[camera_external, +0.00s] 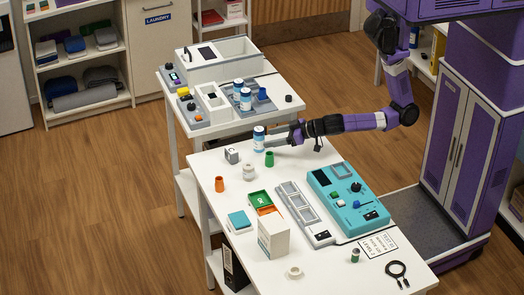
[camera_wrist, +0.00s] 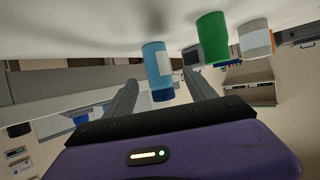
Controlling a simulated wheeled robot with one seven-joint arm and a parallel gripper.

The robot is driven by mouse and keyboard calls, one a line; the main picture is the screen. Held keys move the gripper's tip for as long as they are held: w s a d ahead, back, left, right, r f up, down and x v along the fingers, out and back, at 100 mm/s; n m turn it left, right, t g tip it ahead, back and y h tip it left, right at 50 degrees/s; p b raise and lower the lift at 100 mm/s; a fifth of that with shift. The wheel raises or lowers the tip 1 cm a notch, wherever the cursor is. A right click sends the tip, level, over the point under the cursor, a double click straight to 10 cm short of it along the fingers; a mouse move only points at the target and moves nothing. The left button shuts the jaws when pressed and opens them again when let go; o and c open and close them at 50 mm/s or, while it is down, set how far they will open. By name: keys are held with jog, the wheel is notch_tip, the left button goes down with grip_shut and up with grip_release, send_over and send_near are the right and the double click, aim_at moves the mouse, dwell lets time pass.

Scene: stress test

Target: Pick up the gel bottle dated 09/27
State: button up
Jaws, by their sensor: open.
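A gel bottle (camera_external: 259,139) with a blue cap and a pale label stands upright near the far left edge of the white table. In the wrist view, where the tabletop is uppermost, this bottle (camera_wrist: 157,66) appears between the finger tips. My gripper (camera_external: 271,142) is open, low beside the bottle on its right; its fingers (camera_wrist: 162,88) show no visible contact with it. Two similar blue-capped bottles, a nearer one (camera_external: 246,99) and a farther one (camera_external: 238,88), stand in the grey holder on the rear table. No date is readable on any label.
A green cup (camera_external: 269,158) stands close to the bottle; it also shows in the wrist view (camera_wrist: 212,40). A teal device (camera_external: 345,198) occupies the table's right side.

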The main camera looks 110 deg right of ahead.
jog(key=shift+w+d+r+m+h, duration=0.3)
jog(key=shift+w+d+r, duration=0.15)
jog(key=shift+w+d, duration=0.1)
jog(key=shift+p+x, duration=0.3)
jog(key=shift+x, duration=0.9)
jog(key=shift+f+p+x, duration=0.2)
jog(key=shift+p+x, duration=0.4)
jog(key=shift+x, duration=1.95)
jog(key=shift+a, duration=0.1)
grip_shut()
jog(key=shift+r, duration=0.1)
